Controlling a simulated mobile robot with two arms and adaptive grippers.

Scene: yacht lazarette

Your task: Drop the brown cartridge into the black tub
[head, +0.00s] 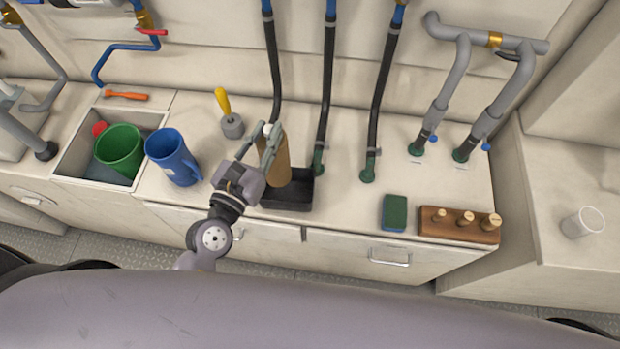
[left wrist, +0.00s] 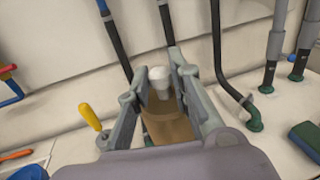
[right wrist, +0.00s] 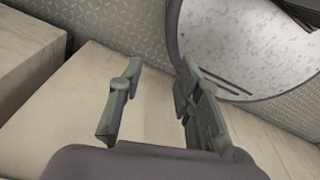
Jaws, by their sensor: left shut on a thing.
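The brown cartridge (head: 280,163) is upright between the fingers of my left gripper (head: 262,150). In the left wrist view its white top (left wrist: 159,82) and brown body (left wrist: 168,130) show between the fingers of the left gripper (left wrist: 165,95), which is shut on it. The black tub (head: 289,198) is on the counter directly below and around the cartridge's lower end in the head view. Whether the cartridge's bottom touches the tub floor cannot be told. My right gripper (right wrist: 155,105) is open and empty in the right wrist view, away from the counter objects.
A blue jug (head: 172,157) and a yellow-handled tool (head: 229,113) stand left of the tub. A sink with a green cup (head: 120,149) is further left. Black hoses (head: 326,85) rise behind. A green sponge (head: 395,212) and wooden block with pegs (head: 458,226) lie right.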

